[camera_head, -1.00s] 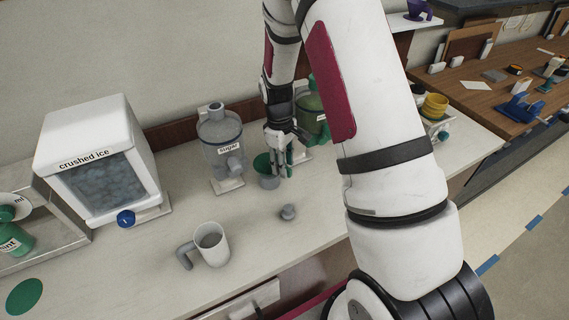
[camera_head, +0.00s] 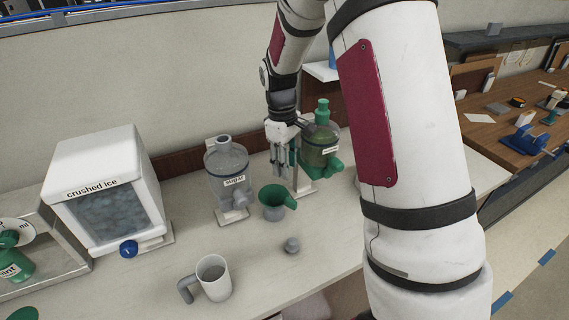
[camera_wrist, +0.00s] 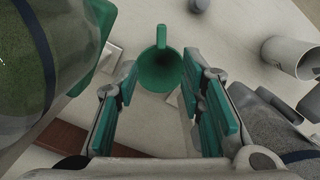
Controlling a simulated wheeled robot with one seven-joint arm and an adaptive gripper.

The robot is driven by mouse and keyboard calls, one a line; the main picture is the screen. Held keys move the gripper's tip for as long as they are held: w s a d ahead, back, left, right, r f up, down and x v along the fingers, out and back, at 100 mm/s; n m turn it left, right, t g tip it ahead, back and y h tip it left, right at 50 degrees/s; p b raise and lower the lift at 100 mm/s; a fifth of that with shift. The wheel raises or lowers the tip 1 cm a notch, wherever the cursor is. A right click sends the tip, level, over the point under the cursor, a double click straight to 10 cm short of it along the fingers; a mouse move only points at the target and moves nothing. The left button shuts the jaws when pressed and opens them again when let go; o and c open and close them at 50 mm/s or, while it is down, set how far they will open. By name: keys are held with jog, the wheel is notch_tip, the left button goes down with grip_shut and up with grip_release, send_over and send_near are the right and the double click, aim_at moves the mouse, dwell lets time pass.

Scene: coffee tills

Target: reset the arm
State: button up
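My gripper (camera_head: 283,172) hangs fingers-down above the counter, beside the green dispenser (camera_head: 320,148). In the wrist view my gripper (camera_wrist: 168,112) has its green finger pads spread apart with nothing between them. A green funnel-like cup with a handle (camera_head: 277,193) sits on a small grey base on the counter, below and apart from the fingers. In the wrist view the green cup (camera_wrist: 159,70) shows beyond the gap between the fingertips. My arm reaches up and over from the right and hides part of the counter.
A sugar dispenser (camera_head: 225,165) stands left of the green cup. A crushed ice box (camera_head: 104,182) is further left. A light mug with a grey handle (camera_head: 214,279) and a small grey object (camera_head: 291,246) are at the front. The wall is behind.

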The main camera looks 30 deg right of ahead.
jog(key=s+a+r+m+t+b, duration=0.1)
jog(key=s+a+r+m+t, duration=0.15)
jog(key=s+r, duration=0.55)
jog(key=s+a+r+m+t, duration=0.2)
jog(key=s+a+r, duration=0.2)
jog(key=s+r, duration=0.5)
jog(key=s+a+r+m+t, duration=0.1)
jog(key=s+a+r+t, duration=0.1)
jog(key=s, duration=0.4)
jog(key=shift+r+b, duration=0.4)
jog(key=shift+m, duration=0.25)
